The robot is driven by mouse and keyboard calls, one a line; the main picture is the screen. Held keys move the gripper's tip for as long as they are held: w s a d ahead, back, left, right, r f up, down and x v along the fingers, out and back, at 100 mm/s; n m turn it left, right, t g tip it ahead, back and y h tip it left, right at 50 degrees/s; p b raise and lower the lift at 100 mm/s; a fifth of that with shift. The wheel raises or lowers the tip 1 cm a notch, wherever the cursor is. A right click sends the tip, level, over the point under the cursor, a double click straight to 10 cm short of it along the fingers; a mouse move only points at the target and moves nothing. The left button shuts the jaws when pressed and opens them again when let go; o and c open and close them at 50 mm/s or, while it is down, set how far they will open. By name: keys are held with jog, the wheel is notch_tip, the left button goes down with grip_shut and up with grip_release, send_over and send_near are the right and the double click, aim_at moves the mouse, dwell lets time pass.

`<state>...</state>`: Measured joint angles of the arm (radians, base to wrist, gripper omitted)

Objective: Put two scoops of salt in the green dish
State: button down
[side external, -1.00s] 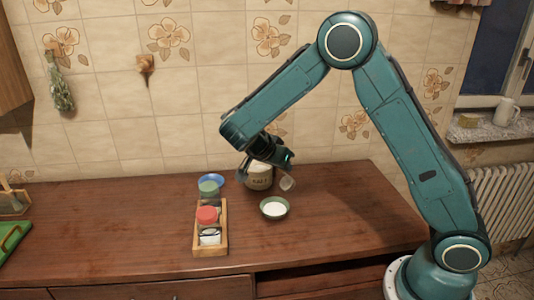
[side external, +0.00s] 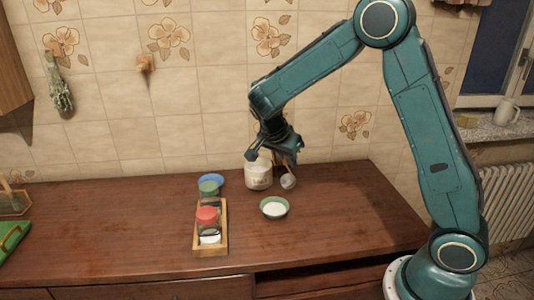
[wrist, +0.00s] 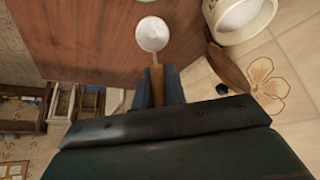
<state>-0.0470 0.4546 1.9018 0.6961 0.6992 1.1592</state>
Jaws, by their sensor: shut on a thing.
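My gripper (side external: 287,152) is shut on the brown handle of a scoop, above the back of the counter. The scoop's round bowl (side external: 288,181) hangs just right of the salt jar (side external: 258,176). In the wrist view the scoop (wrist: 152,35) is ahead of my fingers (wrist: 158,88) and looks white inside; I cannot tell how much of that is salt. The cream jar is open, with white salt inside, at the top right of the wrist view (wrist: 240,17). The green dish (side external: 286,212) stands in front of the jar and scoop, with white salt in it.
A brown wooden piece (wrist: 229,68) is near the jar. The tiled wall is close behind. Counter right of the dish is clear.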

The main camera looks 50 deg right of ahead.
jog(key=shift+s+d+r+y, duration=0.1)
jog(key=shift+d+r+y, duration=0.15)
jog(key=shift+r+y, duration=0.15)
jog(key=shift+d, duration=0.15)
jog(key=shift+s+d+r+t+y, duration=0.15)
jog(key=shift+s+d+t+y, duration=0.1)
jog(key=shift+d+y, duration=0.65)
jog(key=shift+s+d+r+t+y, duration=0.2)
jog(key=shift+d+y, duration=0.5)
jog(key=shift+d, duration=0.3)
jog(key=shift+s+d+r+t+y, duration=0.1)
jog(key=shift+s+d+t+y, duration=0.15)
jog(key=shift+d+y, duration=0.65)
jog(key=shift+d, duration=0.1)
jog(key=shift+w, duration=0.1)
